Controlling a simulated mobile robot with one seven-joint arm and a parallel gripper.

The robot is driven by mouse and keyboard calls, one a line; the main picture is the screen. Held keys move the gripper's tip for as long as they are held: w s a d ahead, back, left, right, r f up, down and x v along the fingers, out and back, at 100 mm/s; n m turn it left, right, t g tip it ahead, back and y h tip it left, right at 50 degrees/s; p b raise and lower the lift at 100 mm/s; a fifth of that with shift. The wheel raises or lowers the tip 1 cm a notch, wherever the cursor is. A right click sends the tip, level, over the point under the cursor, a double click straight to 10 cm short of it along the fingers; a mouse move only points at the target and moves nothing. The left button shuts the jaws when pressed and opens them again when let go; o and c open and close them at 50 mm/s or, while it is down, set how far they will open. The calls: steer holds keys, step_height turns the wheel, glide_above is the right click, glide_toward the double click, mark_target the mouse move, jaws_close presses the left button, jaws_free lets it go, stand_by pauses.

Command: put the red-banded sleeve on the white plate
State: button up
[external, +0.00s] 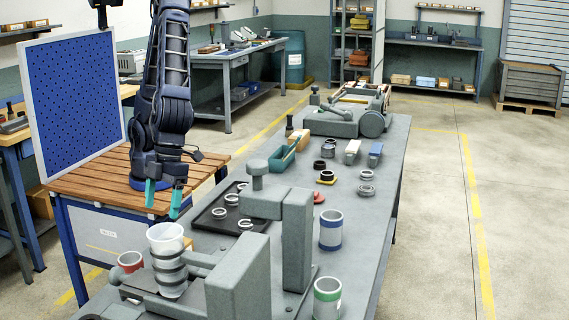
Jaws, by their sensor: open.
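A grey sleeve with a red band (131,262) stands at the lower left, beside a clear cup-like container with grey rings (166,262). Its lower part is partly hidden by grey machine parts. My gripper (163,198) has teal fingertips, points down and is open and empty. It hangs by the front edge of the wooden-topped table, above and behind the red-banded sleeve in the picture, apart from it. I cannot make out a white plate for certain.
A blue-banded sleeve (330,232) and a green-banded sleeve (327,299) stand on the grey bench (385,180). A grey machine (297,240) rises between them and the red-banded sleeve. A dark tray (207,219) holds several rings. A blue pegboard (75,103) stands at left.

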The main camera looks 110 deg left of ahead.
steer(key=a+r+n+t+y, duration=0.1)
steer(key=a+r+n, duration=0.25)
steer(key=a, duration=0.65)
steer(key=a+r+n+t+y, duration=0.1)
steer(key=a+r+n, duration=0.3)
steer(key=a, duration=0.6)
steer(key=a+r+n+t, duration=0.25)
steer(key=a+r, duration=0.25)
steer(key=a, duration=0.5)
steer(key=s+a+r+n, duration=0.1)
steer(key=s+a+n, duration=0.4)
steer(key=s+a, duration=0.3)
steer(key=s+a+r+n+t+y, duration=0.1)
steer(key=s+a+n, duration=0.5)
steer(key=a, duration=0.8)
steer(key=s, duration=0.3)
steer(key=shift+r, duration=0.3)
